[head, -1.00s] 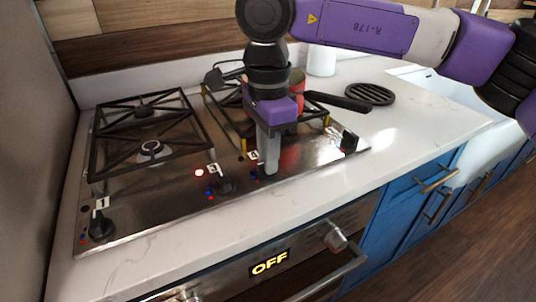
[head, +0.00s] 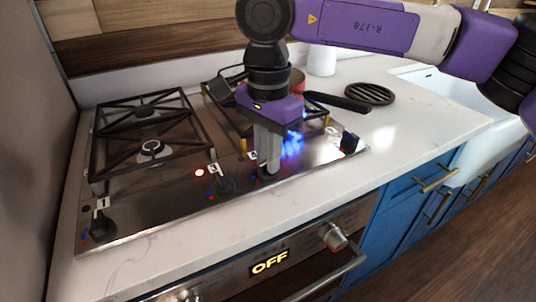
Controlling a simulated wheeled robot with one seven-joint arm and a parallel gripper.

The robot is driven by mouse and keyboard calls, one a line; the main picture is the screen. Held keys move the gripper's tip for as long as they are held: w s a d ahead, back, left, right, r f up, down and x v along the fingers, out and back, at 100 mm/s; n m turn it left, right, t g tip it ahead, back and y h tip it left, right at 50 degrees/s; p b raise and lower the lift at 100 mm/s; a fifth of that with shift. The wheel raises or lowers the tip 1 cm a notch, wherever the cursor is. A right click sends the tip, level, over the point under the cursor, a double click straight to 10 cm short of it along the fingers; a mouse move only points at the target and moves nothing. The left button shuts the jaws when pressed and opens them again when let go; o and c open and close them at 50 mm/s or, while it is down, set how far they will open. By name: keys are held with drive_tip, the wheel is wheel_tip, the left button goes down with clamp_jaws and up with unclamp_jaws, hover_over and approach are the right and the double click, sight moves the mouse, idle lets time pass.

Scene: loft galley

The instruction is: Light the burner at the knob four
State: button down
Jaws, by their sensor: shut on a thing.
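My gripper (head: 268,170) points down at the front of the gas cooktop (head: 150,205) and is shut on a dark knob (head: 268,174), mostly hidden by the fingers. The small label (head: 252,156) beside that knob seems to read 4, but it is partly covered. Blue flame (head: 292,146) shows just behind and right of my fingers, under the right-hand grate. The burner itself is hidden.
Other knobs stand at the front left (head: 102,228), just left of my gripper (head: 224,186), and at the right end (head: 349,142). A pan with a black handle (head: 338,102) sits on the right grate. A black trivet (head: 369,94) and white canister (head: 321,61) stand on the counter.

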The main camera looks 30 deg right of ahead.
drive_tip(key=shift+r, duration=0.1)
drive_tip(key=c, duration=1.4)
unclamp_jaws()
wheel_tip(320, 180, up, 7)
drive_tip(key=shift+r+p, duration=0.15)
drive_tip(key=shift+p, duration=0.25)
drive_tip(key=shift+r, duration=0.2)
drive_tip(key=shift+a, duration=0.15)
